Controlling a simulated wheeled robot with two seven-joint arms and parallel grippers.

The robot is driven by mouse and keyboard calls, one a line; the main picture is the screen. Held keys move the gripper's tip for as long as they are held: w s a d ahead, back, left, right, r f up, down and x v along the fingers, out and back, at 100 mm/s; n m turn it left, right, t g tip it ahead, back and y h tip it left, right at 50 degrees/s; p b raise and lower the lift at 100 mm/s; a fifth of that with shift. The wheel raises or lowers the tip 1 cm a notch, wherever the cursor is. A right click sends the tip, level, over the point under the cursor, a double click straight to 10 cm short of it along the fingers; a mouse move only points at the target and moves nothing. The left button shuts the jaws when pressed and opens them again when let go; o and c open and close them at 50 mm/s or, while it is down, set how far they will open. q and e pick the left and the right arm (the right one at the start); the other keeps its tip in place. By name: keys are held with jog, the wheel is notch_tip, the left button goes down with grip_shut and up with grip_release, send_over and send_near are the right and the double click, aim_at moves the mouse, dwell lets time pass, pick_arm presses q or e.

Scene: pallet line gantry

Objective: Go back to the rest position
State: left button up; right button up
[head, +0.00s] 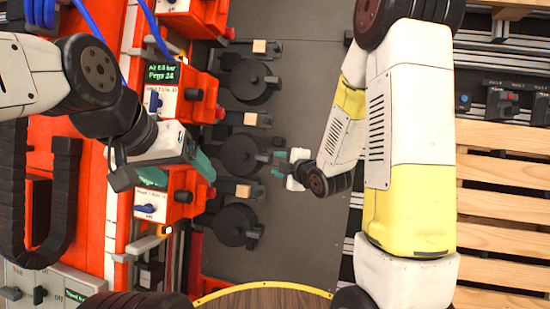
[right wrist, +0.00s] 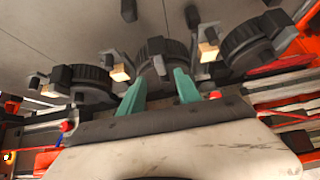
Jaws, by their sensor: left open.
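My left gripper (head: 180,172) is at the left in the head view, over the red machine units, with its teal fingers apart and nothing seen between them. My right gripper (head: 279,163) is near the middle of the head view, over the grey plate, pointing left toward the middle black round fixture (head: 240,154). In the right wrist view the two teal fingers of my right gripper (right wrist: 158,90) stand apart with no object held. The middle round fixture also shows beyond them (right wrist: 165,65); I cannot tell whether they touch it.
Other black round fixtures stand above (head: 250,80) and below (head: 234,226) on the grey plate (head: 310,75), with small wooden blocks (head: 260,46) beside them. Red units with switches (head: 185,100) line the left. A slatted wooden pallet (head: 505,200) lies at the right.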

jog(key=s+d+r+m+g+h, duration=0.3)
jog(key=s+d+r+m+h, duration=0.1)
jog(key=s+d+r+m, duration=0.6)
jog(key=s+r+m+g, duration=0.1)
jog(key=s+r+m, duration=0.1)
jog(key=s, duration=0.3)
jog(key=s+a+r+m+g, duration=0.1)
jog(key=s+m, duration=0.2)
jog(key=s, duration=0.3)
jog(key=s+r+m+g, duration=0.1)
jog(key=s+r+m, duration=0.1)
jog(key=s, duration=0.4)
jog(key=shift+a+r+m, duration=0.15)
jog(key=shift+r+m, duration=0.2)
jog(key=shift+m, duration=0.45)
